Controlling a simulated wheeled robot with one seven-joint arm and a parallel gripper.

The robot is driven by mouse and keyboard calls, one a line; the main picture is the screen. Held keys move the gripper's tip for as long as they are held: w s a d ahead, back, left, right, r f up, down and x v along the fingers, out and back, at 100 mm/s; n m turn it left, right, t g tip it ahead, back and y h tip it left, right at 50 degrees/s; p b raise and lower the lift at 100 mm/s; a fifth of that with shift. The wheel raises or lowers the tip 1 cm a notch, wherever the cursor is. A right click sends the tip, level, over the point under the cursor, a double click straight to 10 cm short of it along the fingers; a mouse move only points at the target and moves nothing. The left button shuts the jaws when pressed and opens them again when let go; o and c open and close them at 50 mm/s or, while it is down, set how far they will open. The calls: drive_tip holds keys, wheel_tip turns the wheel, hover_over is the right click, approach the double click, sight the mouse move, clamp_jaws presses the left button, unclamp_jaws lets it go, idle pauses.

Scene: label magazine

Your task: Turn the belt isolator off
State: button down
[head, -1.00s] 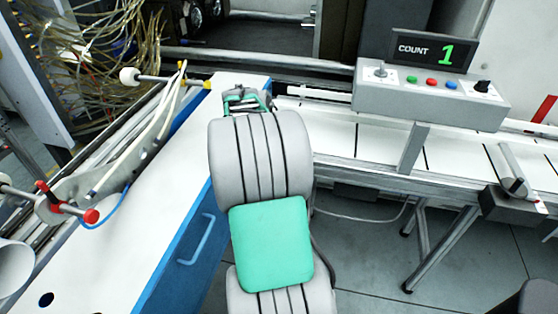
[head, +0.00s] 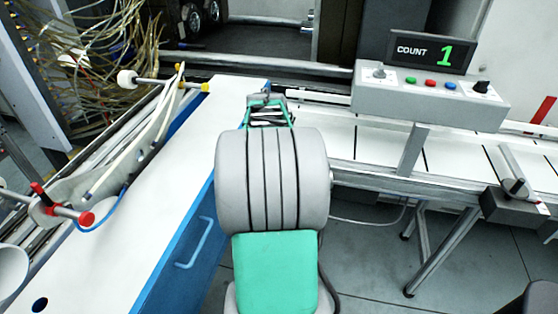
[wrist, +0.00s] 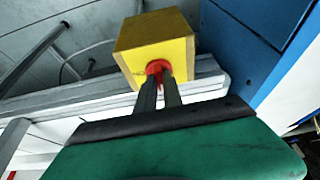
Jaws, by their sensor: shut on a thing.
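The belt isolator is a yellow box (wrist: 152,38) with a red knob (wrist: 160,67) on its face, at the top middle of the wrist view. My gripper (wrist: 161,80) has its two dark fingers close together at the red knob, shut on it. The fingertips cover much of the knob, so its exact turn angle cannot be told. In the head view my gripper (head: 266,98) is small and partly hidden at the far end of my arm, and I cannot make out the isolator there.
A grey control box (head: 430,96) with buttons and a display (head: 430,52) reading COUNT 1 stands on the conveyor (head: 375,140). A white-topped blue cabinet (head: 120,220) runs along the left. Rails and loose wires (head: 90,35) lie beyond it. Open floor shows at lower right.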

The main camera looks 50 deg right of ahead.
drive_tip(key=c, duration=1.5)
unclamp_jaws()
drive_tip(key=v, duration=0.7)
drive_tip(key=shift+s+a+r, duration=0.15)
drive_tip(key=shift+a+r, duration=0.05)
drive_tip(key=shift+r, duration=0.15)
